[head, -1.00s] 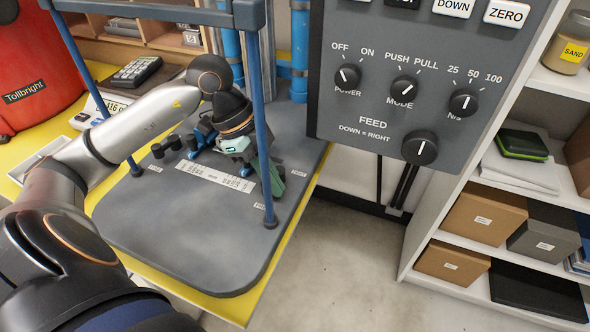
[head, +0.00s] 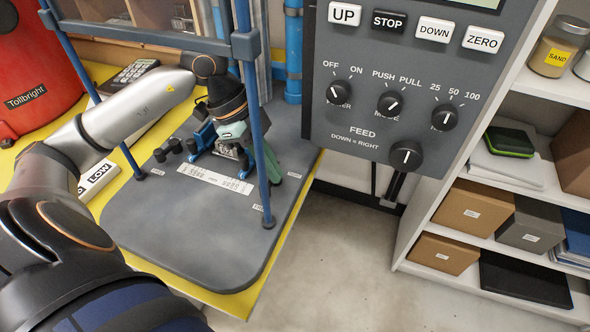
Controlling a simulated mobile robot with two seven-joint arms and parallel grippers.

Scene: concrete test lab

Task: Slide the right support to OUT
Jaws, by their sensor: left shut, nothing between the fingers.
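A grey machine bed (head: 200,255) stands on the yellow-edged bench, with a white printed scale strip (head: 215,180) on it. A blue support (head: 202,136) shows on the bed left of my left gripper. The right support is mostly hidden behind the gripper and a blue post, so its position against the labels cannot be told. My left gripper (head: 258,160), with green-grey parts, points down over the bed behind the front right post (head: 257,135). It is shut and appears empty; whether it touches the support cannot be told. My right gripper is out of view.
Blue posts and a crossbar (head: 150,38) frame the bed. A grey control panel (head: 350,60) with buttons and knobs stands right of it. A red Tollbright container (head: 35,85) is at the left. Shelves with boxes (head: 472,215) are at the right. Small black knobs (head: 170,150) stand on the bed.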

